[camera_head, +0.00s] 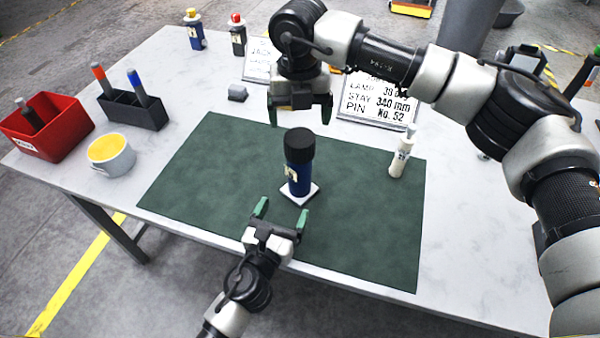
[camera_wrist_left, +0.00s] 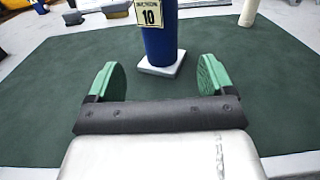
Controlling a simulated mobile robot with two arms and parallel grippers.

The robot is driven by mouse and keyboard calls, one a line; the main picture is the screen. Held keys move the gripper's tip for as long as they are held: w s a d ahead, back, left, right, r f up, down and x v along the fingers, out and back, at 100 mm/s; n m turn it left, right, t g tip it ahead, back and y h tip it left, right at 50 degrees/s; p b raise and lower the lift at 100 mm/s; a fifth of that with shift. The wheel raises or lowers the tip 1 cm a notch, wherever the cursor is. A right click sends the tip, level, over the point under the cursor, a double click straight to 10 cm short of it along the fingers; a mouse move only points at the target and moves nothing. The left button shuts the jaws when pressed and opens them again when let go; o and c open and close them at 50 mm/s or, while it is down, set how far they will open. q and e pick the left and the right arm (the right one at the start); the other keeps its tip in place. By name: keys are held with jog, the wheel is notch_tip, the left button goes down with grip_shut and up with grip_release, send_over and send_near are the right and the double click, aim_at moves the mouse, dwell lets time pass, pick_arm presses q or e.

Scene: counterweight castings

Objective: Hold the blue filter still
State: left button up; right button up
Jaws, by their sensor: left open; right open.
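The blue filter (camera_head: 298,176) stands upright on a small white square base (camera_head: 300,196) on the green mat (camera_head: 215,175). It has a black cap and a yellowish label. The filter also shows in the left wrist view (camera_wrist_left: 160,42), cap out of frame, label reading 10. My left gripper (camera_head: 266,208) is open and empty, in front of the filter and apart from it; its green fingers (camera_wrist_left: 160,82) point toward the filter. My right gripper (camera_head: 300,108) is open and empty, above and behind the filter, fingers pointing down, apart from the cap.
A white bottle (camera_head: 400,158) stands right of the filter. A red bin (camera_head: 48,130), a dark holder (camera_head: 132,108) with markers and a yellow-filled cup (camera_head: 110,154) are at left. Printed signs (camera_head: 372,102) and two small bottles (camera_head: 194,32) are at the back.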

aim_at(296, 185)
pick_arm(q)
jog(key=x, duration=1)
grip_shut()
pick_arm(e)
jog(key=n, duration=0.6)
jog(key=shift+n, duration=0.4)
jog(key=n, duration=2)
